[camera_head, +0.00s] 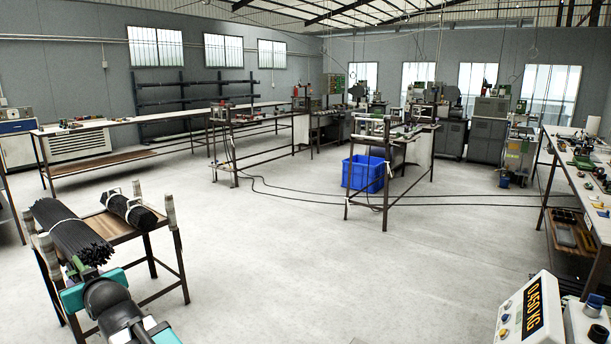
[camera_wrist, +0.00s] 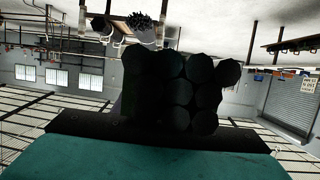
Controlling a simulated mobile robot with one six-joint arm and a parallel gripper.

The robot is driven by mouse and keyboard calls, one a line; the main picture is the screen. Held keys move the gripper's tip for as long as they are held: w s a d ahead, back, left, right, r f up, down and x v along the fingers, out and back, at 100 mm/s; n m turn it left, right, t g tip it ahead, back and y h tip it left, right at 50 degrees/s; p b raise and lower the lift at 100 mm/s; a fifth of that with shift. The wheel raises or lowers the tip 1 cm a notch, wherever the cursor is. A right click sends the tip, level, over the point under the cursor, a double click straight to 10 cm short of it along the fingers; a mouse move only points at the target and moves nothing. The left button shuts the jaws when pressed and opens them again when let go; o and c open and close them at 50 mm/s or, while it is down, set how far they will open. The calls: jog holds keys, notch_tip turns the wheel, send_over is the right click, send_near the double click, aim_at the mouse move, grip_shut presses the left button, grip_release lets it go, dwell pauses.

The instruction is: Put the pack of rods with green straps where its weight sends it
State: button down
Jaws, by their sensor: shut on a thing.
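In the wrist view a pack of dark rods (camera_wrist: 180,95) fills the middle, its round ends facing the camera. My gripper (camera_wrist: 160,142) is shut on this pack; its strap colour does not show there. In the head view my gripper (camera_head: 76,270) is at the lower left, by the near edge of a small wooden table. A small green patch shows near it, but I cannot tell whether it is a strap. The held pack is mostly hidden there.
On the table (camera_head: 118,232) lie a large pack of thin rods (camera_head: 68,230) with a white strap and a smaller pack (camera_head: 130,210) with white straps. A scale display (camera_head: 533,308) at lower right reads 0.450 KG. A blue bin (camera_head: 362,173) stands mid-room. The central floor is clear.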

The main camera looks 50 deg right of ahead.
notch_tip(320, 180, up, 12)
jog(key=p, duration=1)
jog(key=shift+p, duration=0.4)
jog(key=shift+s+f, duration=0.1)
jog(key=shift+s, duration=0.05)
